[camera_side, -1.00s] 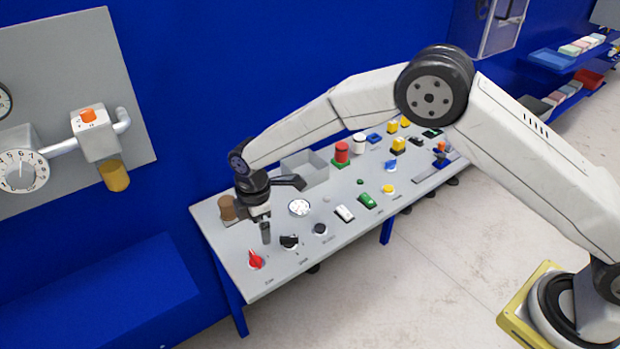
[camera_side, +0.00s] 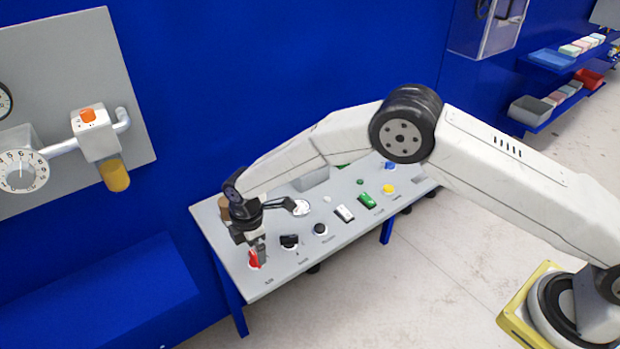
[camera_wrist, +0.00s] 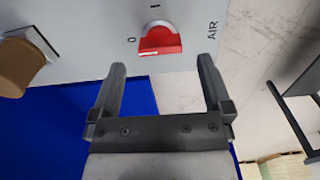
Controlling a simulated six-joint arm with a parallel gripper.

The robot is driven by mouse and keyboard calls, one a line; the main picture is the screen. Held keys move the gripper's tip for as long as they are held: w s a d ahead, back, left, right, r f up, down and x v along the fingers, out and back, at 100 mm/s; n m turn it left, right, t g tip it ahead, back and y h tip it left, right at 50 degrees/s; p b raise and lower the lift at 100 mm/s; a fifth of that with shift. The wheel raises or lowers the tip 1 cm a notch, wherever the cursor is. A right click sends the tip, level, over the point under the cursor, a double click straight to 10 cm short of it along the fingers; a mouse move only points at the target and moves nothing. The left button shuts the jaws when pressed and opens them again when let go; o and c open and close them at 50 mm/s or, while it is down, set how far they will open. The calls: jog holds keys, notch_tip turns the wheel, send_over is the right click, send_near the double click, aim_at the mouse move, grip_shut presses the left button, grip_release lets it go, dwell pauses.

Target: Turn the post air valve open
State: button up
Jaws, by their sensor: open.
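The air valve is a red knob (camera_side: 254,260) at the near left end of the grey panel table. In the wrist view the red knob (camera_wrist: 160,40) sits on a round pale base, with marks "0" and "I" beside it and the label "AIR" to its right. My gripper (camera_side: 257,246) is just above the knob in the side view and partly covers it. In the wrist view my gripper (camera_wrist: 162,72) is open, its two fingers pointing toward the knob, one to each side. The knob appears beyond the fingertips; I cannot tell whether they touch it.
A black knob (camera_side: 290,241) and a round dark button (camera_side: 320,229) lie to the right of the valve on the table (camera_side: 225,250). A brown cylinder stands behind my gripper and shows in the wrist view (camera_wrist: 18,65). A blue wall rises behind.

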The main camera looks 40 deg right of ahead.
aim_at(255, 259)
jog(key=shift+f, duration=1.5)
jog(key=c, duration=1.2)
jog(key=shift+c, duration=0.2)
